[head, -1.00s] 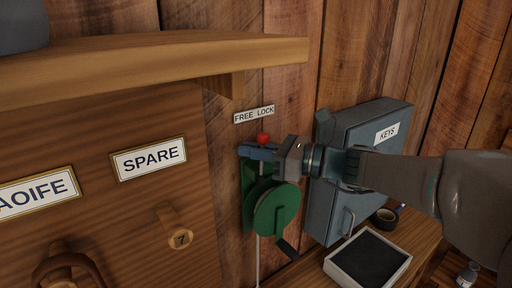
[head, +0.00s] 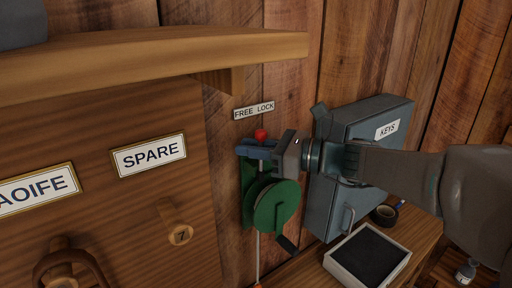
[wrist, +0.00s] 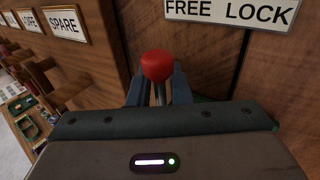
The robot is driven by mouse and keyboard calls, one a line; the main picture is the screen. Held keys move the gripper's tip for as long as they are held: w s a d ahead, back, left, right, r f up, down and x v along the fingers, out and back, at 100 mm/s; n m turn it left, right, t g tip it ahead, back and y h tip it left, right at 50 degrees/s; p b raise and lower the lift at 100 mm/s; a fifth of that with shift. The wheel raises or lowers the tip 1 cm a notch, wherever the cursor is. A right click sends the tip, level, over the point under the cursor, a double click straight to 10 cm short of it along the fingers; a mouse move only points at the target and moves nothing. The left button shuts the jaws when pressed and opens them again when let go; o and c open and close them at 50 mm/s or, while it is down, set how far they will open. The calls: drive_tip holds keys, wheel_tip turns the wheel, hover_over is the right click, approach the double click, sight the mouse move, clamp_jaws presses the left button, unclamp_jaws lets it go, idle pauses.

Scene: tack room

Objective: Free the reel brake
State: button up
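The reel is a green drum (head: 277,206) with a dark crank on a green bracket, fixed to the plank wall. Its brake lever ends in a red knob (head: 261,134), just below the FREE LOCK sign (head: 254,111). The knob is also centred in the wrist view (wrist: 158,66), below the word FREE. My gripper (head: 257,149) reaches in from the right, its blue fingers just below the knob. In the wrist view one finger stands on each side of the lever's stem, with narrow gaps showing. The fingertips are partly hidden behind the knob, so contact is unclear.
A grey KEYS box (head: 365,140) hangs right of the reel, close to my wrist. A wooden shelf (head: 150,60) juts out at upper left, above the SPARE plate (head: 149,154). Below lie a framed dark tray (head: 368,258) and a tape roll (head: 384,215).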

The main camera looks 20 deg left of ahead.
drive_tip(key=d+b, duration=0.2)
drive_tip(key=d, duration=1.1)
drive_tip(key=shift+s+d+r, duration=0.35)
drive_tip(key=shift+d+r, duration=0.05)
drive_tip(key=s+d+f+n+h, duration=0.2)
drive_tip(key=s+f+n+h, duration=0.2)
drive_tip(key=f, duration=0.4)
drive_tip(key=s+d+f+n+h, duration=0.25)
drive_tip(key=s+f+h, duration=0.2)
drive_tip(key=f, duration=0.25)
drive_tip(key=s+d+f+n+t+h, duration=0.1)
drive_tip(key=s+d+f+n+h, duration=0.1)
drive_tip(key=d+f+n+h, duration=0.2)
drive_tip(key=s+d+f+n+t+h, duration=0.1)
drive_tip(key=s+d+f+n+h, duration=0.2)
drive_tip(key=d+n, duration=0.5)
drive_tip(key=shift+d+f+h, duration=0.6)
drive_tip(key=shift+f+h, duration=0.1)
drive_tip(key=shift+h, duration=0.25)
